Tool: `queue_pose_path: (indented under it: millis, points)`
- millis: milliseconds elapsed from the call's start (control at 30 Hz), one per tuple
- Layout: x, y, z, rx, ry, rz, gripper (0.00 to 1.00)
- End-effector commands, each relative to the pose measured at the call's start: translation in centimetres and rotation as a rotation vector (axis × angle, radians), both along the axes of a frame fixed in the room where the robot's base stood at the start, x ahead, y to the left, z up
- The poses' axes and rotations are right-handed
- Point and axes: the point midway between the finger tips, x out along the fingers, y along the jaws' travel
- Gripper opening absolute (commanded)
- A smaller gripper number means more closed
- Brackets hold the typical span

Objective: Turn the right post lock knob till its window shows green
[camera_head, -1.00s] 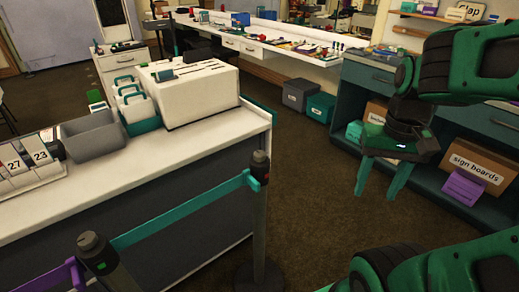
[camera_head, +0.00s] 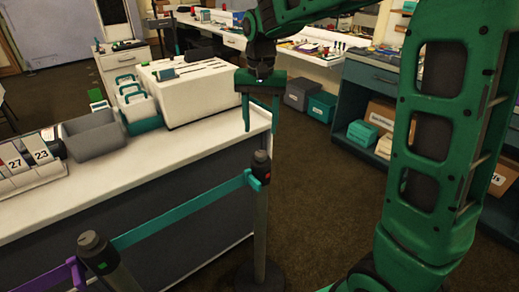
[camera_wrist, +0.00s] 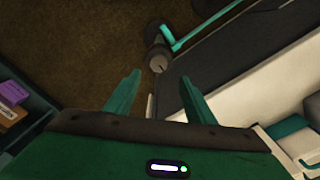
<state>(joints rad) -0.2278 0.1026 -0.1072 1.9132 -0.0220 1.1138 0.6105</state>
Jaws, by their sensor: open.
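The right post (camera_head: 261,215) stands by the counter's near right corner. Its dark lock knob (camera_head: 261,156) is on top, with a small red patch (camera_head: 267,176) on the head below it, where the teal belt (camera_head: 185,208) meets it. My gripper (camera_head: 261,128) points down, open and empty, above the knob and apart from it. In the wrist view the knob (camera_wrist: 158,63) shows round with a pale line, just beyond the gap between the fingertips (camera_wrist: 159,78). The left post (camera_head: 103,262) has a dark knob and a green window (camera_head: 101,266).
The white counter (camera_head: 150,175) lies left of the right post, holding a white box (camera_head: 190,95), a grey bin (camera_head: 95,135) and a number display (camera_head: 28,160). A purple belt (camera_head: 55,275) joins the left post. Open carpet (camera_head: 325,200) lies right of the right post.

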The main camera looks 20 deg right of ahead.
Motion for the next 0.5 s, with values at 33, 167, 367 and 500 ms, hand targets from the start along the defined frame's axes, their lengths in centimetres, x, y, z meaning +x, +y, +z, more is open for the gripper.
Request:
queue_pose_path:
  millis: [33, 167, 367, 500]
  points:
    - [-0.1, -0.1, -0.8, 0.0, 0.004, 0.0, 0.5]
    - [-0.1, -0.2, -3.2, -0.001, 0.005, -0.001, 0.5]
    - [-0.1, -0.2, -6.6, 0.0, 0.004, -0.002, 0.5]
    - [-0.1, -0.2, -8.2, -0.001, 0.003, -0.002, 0.5]
